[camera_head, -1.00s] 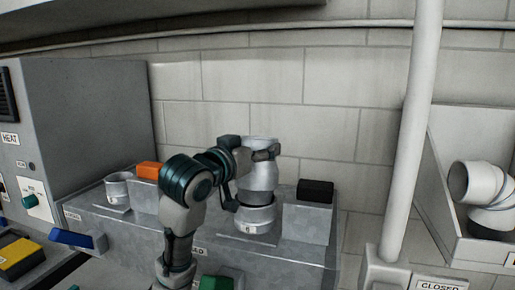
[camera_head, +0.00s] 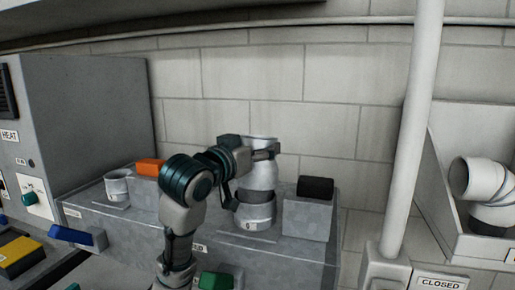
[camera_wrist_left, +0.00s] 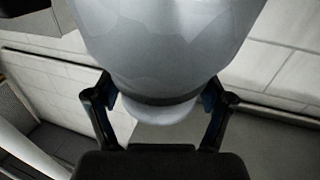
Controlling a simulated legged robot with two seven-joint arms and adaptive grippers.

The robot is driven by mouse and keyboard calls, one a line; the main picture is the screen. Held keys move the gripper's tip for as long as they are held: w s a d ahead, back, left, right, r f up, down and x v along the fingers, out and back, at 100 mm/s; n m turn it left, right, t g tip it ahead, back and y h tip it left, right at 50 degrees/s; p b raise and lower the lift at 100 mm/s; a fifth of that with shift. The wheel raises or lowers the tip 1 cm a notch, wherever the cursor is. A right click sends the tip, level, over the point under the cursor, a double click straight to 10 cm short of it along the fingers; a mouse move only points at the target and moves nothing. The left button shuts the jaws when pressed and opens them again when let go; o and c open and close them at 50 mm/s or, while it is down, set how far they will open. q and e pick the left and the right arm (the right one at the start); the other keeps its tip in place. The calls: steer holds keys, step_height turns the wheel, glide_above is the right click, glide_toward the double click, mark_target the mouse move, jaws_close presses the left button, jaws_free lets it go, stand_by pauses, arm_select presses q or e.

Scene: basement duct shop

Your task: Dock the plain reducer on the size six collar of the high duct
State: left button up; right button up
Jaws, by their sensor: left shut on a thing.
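The plain reducer (camera_head: 260,180) is a pale grey metal piece. It stands upright just over the collar marked 6 (camera_head: 255,216) on top of the high duct (camera_head: 290,255). Its lower end meets the collar's top in the head view; I cannot tell whether it is fully seated. My left gripper (camera_head: 262,152) is shut on the reducer near its upper end, coming from the left. In the left wrist view the reducer (camera_wrist_left: 165,50) fills the top middle between the two fingers (camera_wrist_left: 160,108). My right gripper is not in view.
Another collar (camera_head: 117,188) stands on the duct's left, beside an orange-topped block (camera_head: 151,168). A block with a black top (camera_head: 315,188) stands close right of the collar. A white vertical pipe (camera_head: 410,140) and a bin with an elbow (camera_head: 485,182) are farther right.

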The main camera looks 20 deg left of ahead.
arm_select(q)
steer(key=shift+r+p, duration=0.55)
steer(key=shift+r, duration=0.2)
steer(key=shift+f+b, duration=0.8)
steer(key=shift+f, duration=0.25)
stand_by(0.4)
steer(key=o, duration=1.5)
steer(key=shift+s, duration=0.1)
steer(key=shift+b+v, duration=0.55)
steer(key=shift+v, duration=0.4)
steer(key=b+v, duration=0.3)
steer(key=v, duration=0.6)
